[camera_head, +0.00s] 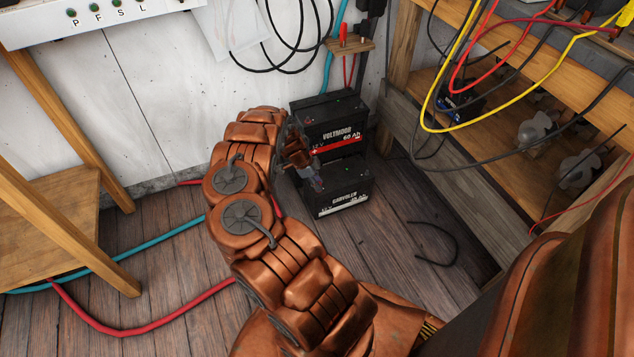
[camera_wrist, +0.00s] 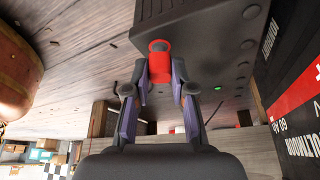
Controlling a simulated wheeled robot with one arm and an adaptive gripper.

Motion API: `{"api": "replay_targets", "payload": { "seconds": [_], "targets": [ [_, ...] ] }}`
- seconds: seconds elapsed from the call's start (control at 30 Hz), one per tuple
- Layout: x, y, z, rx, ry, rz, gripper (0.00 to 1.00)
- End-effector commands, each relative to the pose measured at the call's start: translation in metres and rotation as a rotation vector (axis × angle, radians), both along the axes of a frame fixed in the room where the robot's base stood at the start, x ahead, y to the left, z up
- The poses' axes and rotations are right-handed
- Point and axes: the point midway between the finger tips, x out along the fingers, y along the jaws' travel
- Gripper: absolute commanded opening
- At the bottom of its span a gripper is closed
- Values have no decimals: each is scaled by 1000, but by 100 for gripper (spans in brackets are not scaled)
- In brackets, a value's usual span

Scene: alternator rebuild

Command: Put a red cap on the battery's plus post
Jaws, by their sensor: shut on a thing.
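My gripper (camera_wrist: 160,82) is shut on a small red cap (camera_wrist: 160,68), held between its two fingertips. In the wrist view the cap overlaps the edge of a dark battery top (camera_wrist: 205,55) with round plugs and a green dot. I cannot tell whether the cap touches that battery or a post. In the head view my gripper (camera_head: 316,184) is in front of two stacked black batteries: the upper VOLTMOOR battery (camera_head: 337,122) with a red stripe, and the lower battery (camera_head: 345,190) with a pale stripe. The VOLTMOOR label also shows in the wrist view (camera_wrist: 295,125).
A small wooden wall shelf (camera_head: 352,44) holding a red item is above the batteries. Hanging cables and a wooden rack (camera_head: 450,165) stand to the right. Teal and red hoses (camera_head: 130,250) cross the floor at left, near a wooden stand (camera_head: 60,215).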

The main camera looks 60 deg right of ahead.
Motion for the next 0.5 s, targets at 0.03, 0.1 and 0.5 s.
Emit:
{"api": "replay_targets", "payload": {
  "seconds": [0.03, 0.1, 0.5],
  "targets": [
    [0, 0, -1, 0, 0, 0, 10],
    [0, 0, -2, 0, 0, 0, 10],
    [0, 0, -9, 0, 0, 0, 10]
  ]
}}
